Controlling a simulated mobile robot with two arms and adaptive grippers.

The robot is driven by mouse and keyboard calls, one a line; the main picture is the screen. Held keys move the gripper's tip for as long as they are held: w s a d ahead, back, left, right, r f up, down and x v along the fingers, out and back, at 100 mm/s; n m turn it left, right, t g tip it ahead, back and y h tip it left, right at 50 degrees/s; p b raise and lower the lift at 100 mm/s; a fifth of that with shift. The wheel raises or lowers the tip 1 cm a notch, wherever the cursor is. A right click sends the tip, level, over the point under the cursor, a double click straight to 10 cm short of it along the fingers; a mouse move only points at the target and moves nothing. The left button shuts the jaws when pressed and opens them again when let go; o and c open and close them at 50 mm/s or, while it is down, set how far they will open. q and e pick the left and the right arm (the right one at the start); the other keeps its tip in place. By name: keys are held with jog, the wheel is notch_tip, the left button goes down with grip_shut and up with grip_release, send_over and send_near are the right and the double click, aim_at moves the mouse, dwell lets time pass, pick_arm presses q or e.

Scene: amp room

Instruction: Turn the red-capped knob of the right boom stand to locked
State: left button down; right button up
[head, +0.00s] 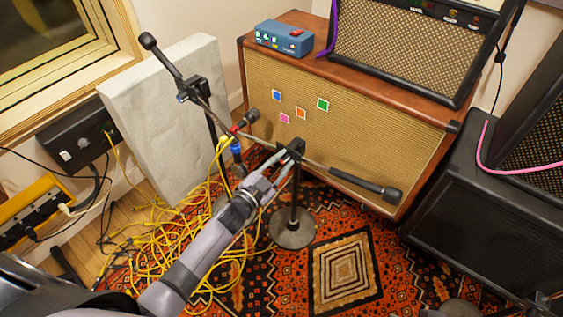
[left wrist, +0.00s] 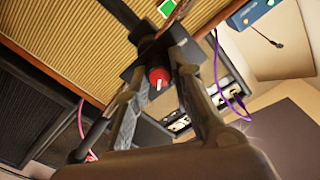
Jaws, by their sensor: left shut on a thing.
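The right boom stand (head: 292,199) stands on a round base before the tan speaker cabinet. Its clamp (head: 294,149) carries a boom that slopes down to a thick black end (head: 372,187) at the right. My left gripper (head: 284,158) reaches up to this clamp, with its fingertips at it. In the left wrist view the red-capped knob (left wrist: 158,77) sits between the two fingers, with a white mark on its cap. The fingers are closed about the knob below the black clamp block (left wrist: 150,56). The knob itself is hidden in the head view. My right gripper is out of view.
The left boom stand (head: 193,89) is close by, its boom crossing toward the right stand's microphone end. Yellow cables (head: 165,238) lie tangled on the rug. The tan speaker cabinet (head: 375,130) is close behind the clamp. A black amp (head: 465,215) stands at right.

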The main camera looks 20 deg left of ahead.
pick_arm(q)
jog(key=m, duration=0.4)
jog(key=shift+f+m+b, duration=0.1)
jog(key=shift+m+b, duration=0.6)
jog(key=shift+m, duration=1.5)
jog(key=c, duration=1.4)
grip_release()
jog(key=v, duration=1.2)
